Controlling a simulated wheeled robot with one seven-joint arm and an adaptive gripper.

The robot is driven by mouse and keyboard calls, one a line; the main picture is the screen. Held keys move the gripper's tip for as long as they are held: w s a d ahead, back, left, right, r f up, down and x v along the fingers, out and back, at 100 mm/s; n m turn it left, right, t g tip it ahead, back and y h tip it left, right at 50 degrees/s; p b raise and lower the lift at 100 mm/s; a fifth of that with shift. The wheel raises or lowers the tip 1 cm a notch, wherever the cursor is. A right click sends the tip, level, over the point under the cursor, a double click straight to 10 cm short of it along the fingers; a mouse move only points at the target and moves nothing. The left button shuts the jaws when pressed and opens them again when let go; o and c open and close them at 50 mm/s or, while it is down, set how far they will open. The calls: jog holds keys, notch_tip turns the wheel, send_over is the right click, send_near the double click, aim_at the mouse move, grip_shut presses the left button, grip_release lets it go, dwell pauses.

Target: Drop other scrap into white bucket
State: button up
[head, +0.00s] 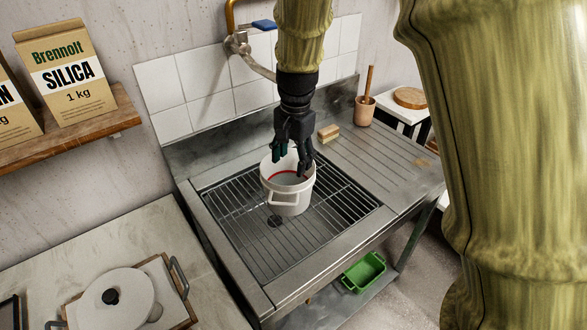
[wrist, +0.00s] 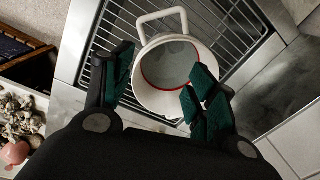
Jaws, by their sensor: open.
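The white bucket (head: 289,206) stands upright on the metal grate of the sink, with its handle on the near side. It has a red line around the inside and a greyish interior in the wrist view (wrist: 153,99). My gripper (head: 293,166) points down over the bucket's mouth, fingers apart. In the wrist view my gripper (wrist: 160,92) has its two green-padded fingers either side of the opening, with nothing visible between them.
A tan block (head: 329,132) sits on the sink's back right, near a pinkish pot (head: 365,112) with a wooden handle. A green tray (head: 363,272) is on the lower shelf. Pale lumps (wrist: 20,115) and a pink object (wrist: 15,152) show at the wrist view's left.

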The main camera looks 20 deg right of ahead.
notch_tip(320, 180, up, 7)
jog(key=b, duration=0.1)
jog(key=shift+s+d, duration=0.15)
dwell(0.3)
